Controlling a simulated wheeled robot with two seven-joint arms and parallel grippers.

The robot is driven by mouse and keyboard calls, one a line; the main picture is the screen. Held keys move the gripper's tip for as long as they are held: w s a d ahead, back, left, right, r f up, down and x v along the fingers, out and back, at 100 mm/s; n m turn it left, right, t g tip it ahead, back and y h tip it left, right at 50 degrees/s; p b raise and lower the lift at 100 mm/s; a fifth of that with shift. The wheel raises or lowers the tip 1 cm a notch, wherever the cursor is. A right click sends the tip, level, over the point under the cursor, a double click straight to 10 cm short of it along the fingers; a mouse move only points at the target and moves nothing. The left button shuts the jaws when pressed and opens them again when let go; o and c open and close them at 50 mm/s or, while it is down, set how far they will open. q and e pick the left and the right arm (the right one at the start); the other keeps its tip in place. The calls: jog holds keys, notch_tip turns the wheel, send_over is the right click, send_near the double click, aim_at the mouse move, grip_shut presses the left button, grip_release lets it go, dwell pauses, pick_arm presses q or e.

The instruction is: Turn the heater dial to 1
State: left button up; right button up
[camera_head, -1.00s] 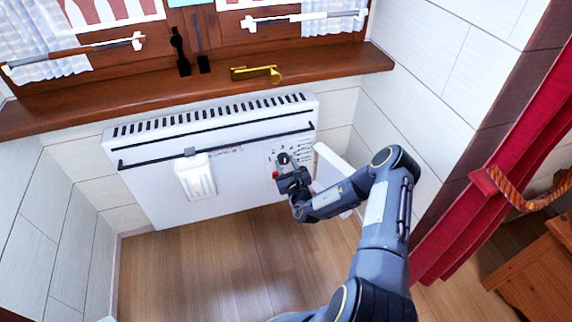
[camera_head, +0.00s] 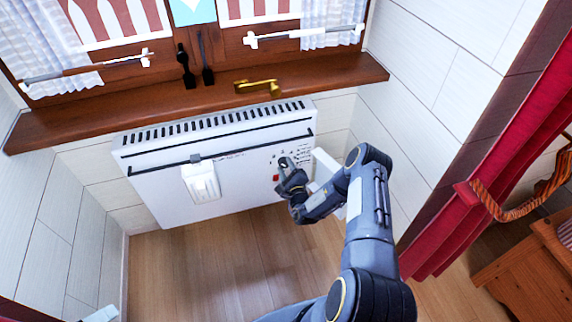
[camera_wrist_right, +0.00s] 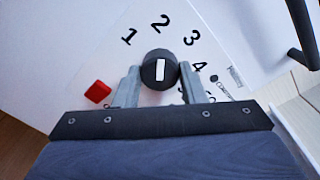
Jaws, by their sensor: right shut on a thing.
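The white heater (camera_head: 235,180) hangs on the wall below the window sill. Its round black dial (camera_wrist_right: 160,60) with a white mark shows in the right wrist view, with printed numbers curving around it. The 1 (camera_wrist_right: 128,37) is up and left of the dial. The white mark stands nearly upright in that view; I cannot tell exactly which number it points to. My right gripper (camera_head: 285,163) is at the heater's right front. Its fingers (camera_wrist_right: 159,78) are on either side of the dial, shut on it. My left gripper is not in view.
A red switch (camera_wrist_right: 98,91) sits left of the dial. A white box (camera_head: 202,182) hangs on the heater's front. The wooden sill (camera_head: 120,110) with a brass handle (camera_head: 257,87) is above. A red curtain (camera_head: 480,150) hangs at right. Wooden floor below is clear.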

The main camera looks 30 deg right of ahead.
jog(key=n+p, duration=0.1)
jog(key=n, duration=0.3)
jog(key=shift+n+p, duration=0.3)
jog(key=shift+p, duration=0.1)
jog(key=n+p, duration=0.1)
jog(key=n, duration=0.3)
jog(key=shift+n, duration=0.3)
jog(key=o, duration=1)
jog(key=p+v, duration=0.1)
jog(key=v, duration=0.7)
jog(key=shift+p, duration=0.4)
